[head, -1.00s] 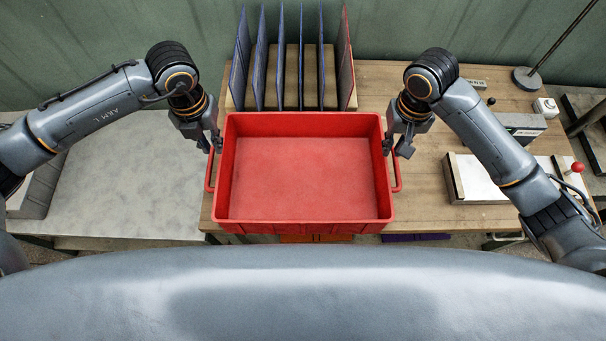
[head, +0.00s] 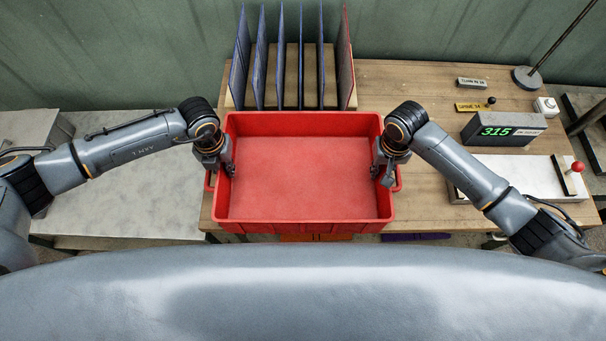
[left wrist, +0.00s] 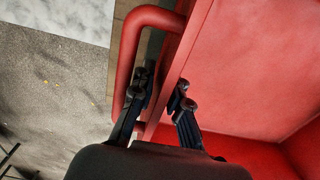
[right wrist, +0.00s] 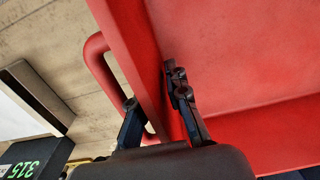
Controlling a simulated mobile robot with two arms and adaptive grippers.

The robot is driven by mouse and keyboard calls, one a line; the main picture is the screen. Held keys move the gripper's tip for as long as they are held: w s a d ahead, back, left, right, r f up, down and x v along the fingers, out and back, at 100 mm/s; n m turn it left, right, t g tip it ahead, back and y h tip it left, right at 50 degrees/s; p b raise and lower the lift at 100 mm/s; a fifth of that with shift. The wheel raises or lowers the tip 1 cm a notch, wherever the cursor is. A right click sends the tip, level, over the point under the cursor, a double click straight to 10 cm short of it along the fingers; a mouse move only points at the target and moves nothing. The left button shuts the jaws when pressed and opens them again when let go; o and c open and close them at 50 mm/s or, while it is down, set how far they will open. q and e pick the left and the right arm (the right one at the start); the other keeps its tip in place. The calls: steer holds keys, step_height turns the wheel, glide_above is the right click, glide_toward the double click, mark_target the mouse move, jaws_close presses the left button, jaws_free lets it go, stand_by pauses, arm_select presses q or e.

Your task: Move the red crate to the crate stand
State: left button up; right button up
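The empty red crate (head: 305,225) sits level at the front of the wooden bench, with a handle on each short side. My left gripper (head: 222,170) is at its left wall. In the left wrist view my left gripper (left wrist: 160,92) is open, one finger inside the crate and one outside, between wall and handle. My right gripper (head: 383,177) is at the right wall. In the right wrist view my right gripper (right wrist: 154,92) is also open, its fingers on either side of the wall. A bare grey surface (head: 125,195) at the left may be the crate stand.
A rack of upright blue and red dividers (head: 302,60) stands right behind the crate. On the right of the wooden bench (head: 430,95) are a display reading 315 (head: 503,128), a white plate (head: 515,175) and a red knob (head: 577,167).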

arm_select(q)
jaws_close()
arm_select(e)
jaws_close()
arm_select(q)
steer(key=shift+r, duration=0.1)
arm_select(e)
steer(key=shift+r, duration=0.15)
